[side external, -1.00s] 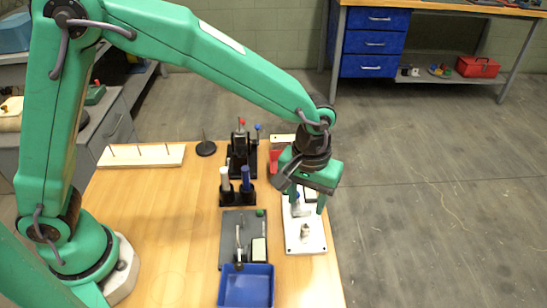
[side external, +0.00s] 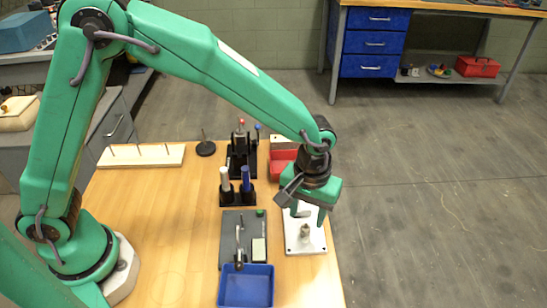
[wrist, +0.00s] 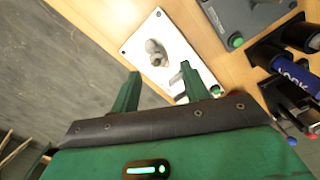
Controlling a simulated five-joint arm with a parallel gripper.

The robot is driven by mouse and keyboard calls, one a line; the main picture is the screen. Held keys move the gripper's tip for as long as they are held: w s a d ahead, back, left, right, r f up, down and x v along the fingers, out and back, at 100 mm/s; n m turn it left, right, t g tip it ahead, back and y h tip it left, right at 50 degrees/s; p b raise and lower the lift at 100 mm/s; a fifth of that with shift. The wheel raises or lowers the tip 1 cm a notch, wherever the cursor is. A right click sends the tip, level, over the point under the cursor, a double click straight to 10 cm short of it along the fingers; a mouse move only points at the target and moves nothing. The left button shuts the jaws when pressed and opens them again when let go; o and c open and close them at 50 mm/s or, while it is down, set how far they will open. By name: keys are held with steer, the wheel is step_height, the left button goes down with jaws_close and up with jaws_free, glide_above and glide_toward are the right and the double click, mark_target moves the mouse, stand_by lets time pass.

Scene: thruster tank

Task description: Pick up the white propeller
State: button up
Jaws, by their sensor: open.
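A white plate (side external: 312,246) lies at the right edge of the wooden table, with a small grey-metal post (side external: 304,231) standing on it. The wrist view also shows the plate (wrist: 137,42) and the post (wrist: 157,52). My gripper (side external: 308,214) is over the far part of the plate, its green fingers pointing down, open and apart. In the wrist view, my gripper (wrist: 160,71) has a small pale piece (wrist: 178,86) low beside its right finger, partly hidden by it. I cannot tell whether this piece is the white propeller. I see nothing held.
Left of the plate are a grey board (side external: 230,232) with a toggle clamp and a blue tray (side external: 246,287). A black holder with white and blue cylinders (side external: 245,179) and a red bin (side external: 281,162) stand farther back. The table's left front is clear.

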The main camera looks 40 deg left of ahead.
mark_target(307, 224)
steer(key=shift+d+f, duration=0.1)
steer(key=shift+f, duration=2.1)
steer(key=c, duration=1)
